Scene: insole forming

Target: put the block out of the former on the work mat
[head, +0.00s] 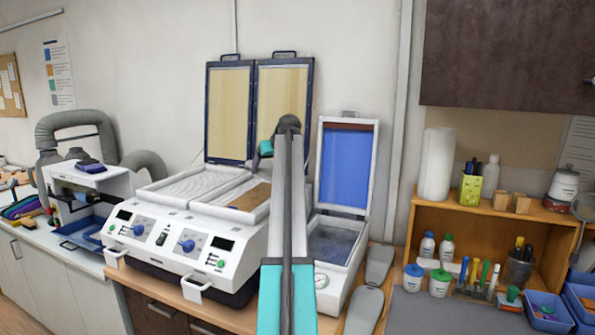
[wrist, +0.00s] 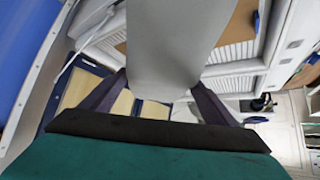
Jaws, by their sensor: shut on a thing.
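My gripper (wrist: 160,84) is shut on a smooth pale grey block (wrist: 172,40), which rises between its dark fingers in the wrist view. In the head view my arm hides most of the gripper; only a teal part of it (head: 266,148) shows, and the held block cannot be made out. The former (head: 348,276) stands open on the counter, right of my arm, its blue lid (head: 345,168) upright. The visible part of its bed looks empty. The lid also shows close at left in the wrist view (wrist: 22,50). The grey work mat (head: 432,310) lies at lower right.
A two-bay heater (head: 190,240) stands left of the former, its lids up, a brown sheet (head: 250,196) in its right bay. Two grey insole-shaped pieces (head: 379,264) lie between former and mat. A wooden shelf (head: 410,215) with bottles stands behind the mat. The visible mat front is clear.

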